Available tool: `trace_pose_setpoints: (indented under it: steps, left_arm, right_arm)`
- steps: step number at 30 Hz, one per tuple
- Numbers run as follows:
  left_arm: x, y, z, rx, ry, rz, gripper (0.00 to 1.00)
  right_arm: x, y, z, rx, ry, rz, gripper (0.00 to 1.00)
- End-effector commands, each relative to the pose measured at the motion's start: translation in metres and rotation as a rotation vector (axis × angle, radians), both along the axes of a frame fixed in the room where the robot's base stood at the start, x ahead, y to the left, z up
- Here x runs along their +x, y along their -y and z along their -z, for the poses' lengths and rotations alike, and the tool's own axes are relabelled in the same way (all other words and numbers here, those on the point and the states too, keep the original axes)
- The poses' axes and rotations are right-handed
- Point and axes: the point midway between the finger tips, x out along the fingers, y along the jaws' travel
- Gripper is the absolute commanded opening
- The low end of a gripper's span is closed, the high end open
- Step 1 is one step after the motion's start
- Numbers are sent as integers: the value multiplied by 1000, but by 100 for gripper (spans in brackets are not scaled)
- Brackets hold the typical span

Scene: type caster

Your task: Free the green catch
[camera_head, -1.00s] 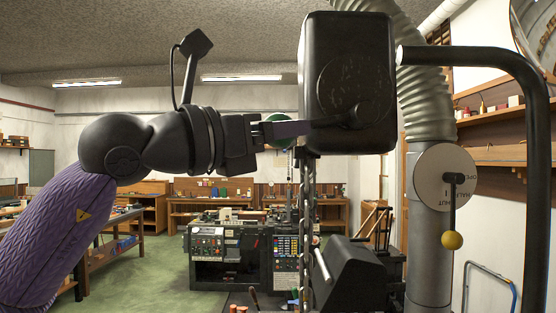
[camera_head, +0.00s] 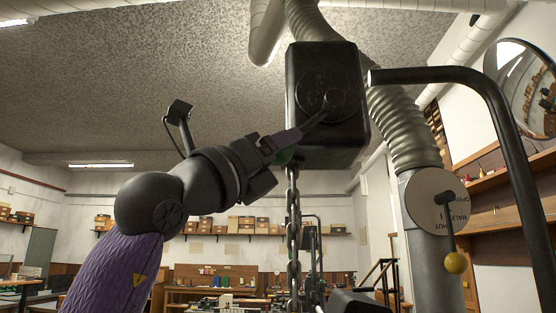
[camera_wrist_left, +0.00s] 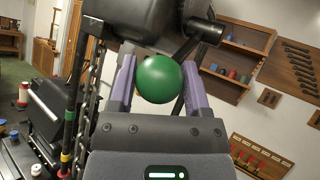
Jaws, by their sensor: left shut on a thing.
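The green catch is a round green knob, large between the purple fingers in the left wrist view (camera_wrist_left: 159,79). In the head view only a small green part of the knob (camera_head: 286,156) shows below the fingers. My left gripper (camera_head: 291,141) is shut on it, at the lower left of a black hoist box (camera_head: 318,135). A dark arm (camera_head: 315,118) runs from the box's round hub down-left to the gripper. The fingers hide where it meets the knob. My right gripper is not in view.
A chain (camera_head: 293,222) hangs under the box. A thick black bent pipe (camera_head: 450,76) rises at the right. A ribbed grey duct (camera_head: 402,130) carries a round dial plate (camera_head: 432,205) and a lever with a yellow ball (camera_head: 455,263). Shelves line the walls.

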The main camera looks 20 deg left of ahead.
Motion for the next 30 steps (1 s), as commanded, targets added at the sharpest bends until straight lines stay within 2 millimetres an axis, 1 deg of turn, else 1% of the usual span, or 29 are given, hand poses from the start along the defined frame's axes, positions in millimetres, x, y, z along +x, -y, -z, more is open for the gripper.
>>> trace_pose_setpoints:
  steps: [11,12,14,15,16,24,26,30]
  left_arm:
    - [1,0,0,-5,-2,1,0]
    - [1,0,0,-5,-2,1,70]
    - [0,0,0,-5,-1,0,83]
    - [0,0,0,-4,-1,1,92]
    - [0,0,0,-4,-1,1,95]
    - [-1,-1,1,-3,0,1,95]
    - [-5,-4,7,-4,0,0,95]
    - [-28,-20,30,-4,0,-1,95]
  right_arm:
    - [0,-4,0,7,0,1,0]
    - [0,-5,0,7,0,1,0]
    - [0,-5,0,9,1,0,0]
    - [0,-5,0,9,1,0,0]
    - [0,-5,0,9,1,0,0]
    - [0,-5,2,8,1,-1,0]
    - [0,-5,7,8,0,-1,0]
    - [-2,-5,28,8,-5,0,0]
